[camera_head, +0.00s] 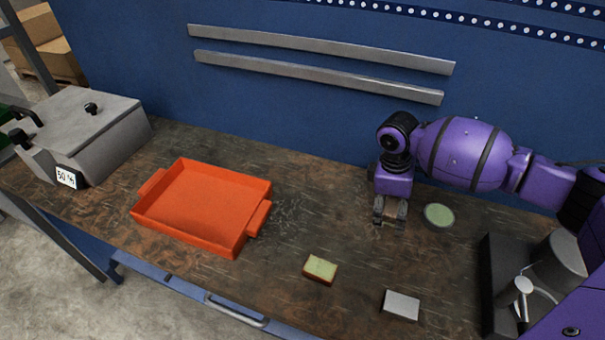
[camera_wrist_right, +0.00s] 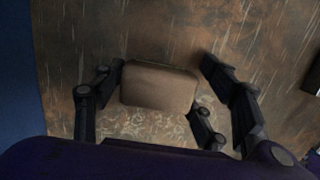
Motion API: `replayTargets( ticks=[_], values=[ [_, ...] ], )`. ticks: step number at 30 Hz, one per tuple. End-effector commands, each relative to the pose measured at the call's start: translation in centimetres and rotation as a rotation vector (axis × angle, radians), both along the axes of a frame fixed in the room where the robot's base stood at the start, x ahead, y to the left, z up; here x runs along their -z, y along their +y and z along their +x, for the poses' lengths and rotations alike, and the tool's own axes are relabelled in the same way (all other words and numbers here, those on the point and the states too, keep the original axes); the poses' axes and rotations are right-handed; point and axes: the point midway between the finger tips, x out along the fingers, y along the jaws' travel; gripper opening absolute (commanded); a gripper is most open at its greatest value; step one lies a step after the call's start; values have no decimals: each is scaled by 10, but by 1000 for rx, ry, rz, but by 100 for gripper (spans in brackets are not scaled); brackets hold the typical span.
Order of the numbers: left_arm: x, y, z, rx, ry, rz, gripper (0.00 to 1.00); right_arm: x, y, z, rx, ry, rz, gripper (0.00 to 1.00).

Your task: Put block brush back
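A brown block with rounded corners lies between the fingers of my right gripper (camera_head: 390,212); I take it for the block brush (camera_wrist_right: 158,86). In the right wrist view the fingers stand on both sides of it, close to its edges. Whether they press on it I cannot tell. In the head view the gripper points down low over the table, right of centre, and mostly hides the block. Its bristles are not visible. My left gripper is in neither view.
On the wooden table (camera_head: 275,285) are an orange tray (camera_head: 200,200), a green-topped block (camera_head: 320,268), a pale grey block (camera_head: 400,305) and a round green-topped dish (camera_head: 438,215). A grey box (camera_head: 90,125) stands left, a dark-based device (camera_head: 500,285) right.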

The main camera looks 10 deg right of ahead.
Motion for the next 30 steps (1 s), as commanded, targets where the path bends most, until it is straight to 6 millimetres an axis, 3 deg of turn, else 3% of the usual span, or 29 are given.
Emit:
replayTargets(
  ticks=[17, 23, 30],
  values=[
    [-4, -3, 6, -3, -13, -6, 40, 1, 0, -1, 0, 4, 0, 74],
    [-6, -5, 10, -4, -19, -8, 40, -28, 3, 2, -2, 0, 1, 74],
    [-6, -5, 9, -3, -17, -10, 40, -82, 11, 7, 0, -2, 1, 74]
  ],
)
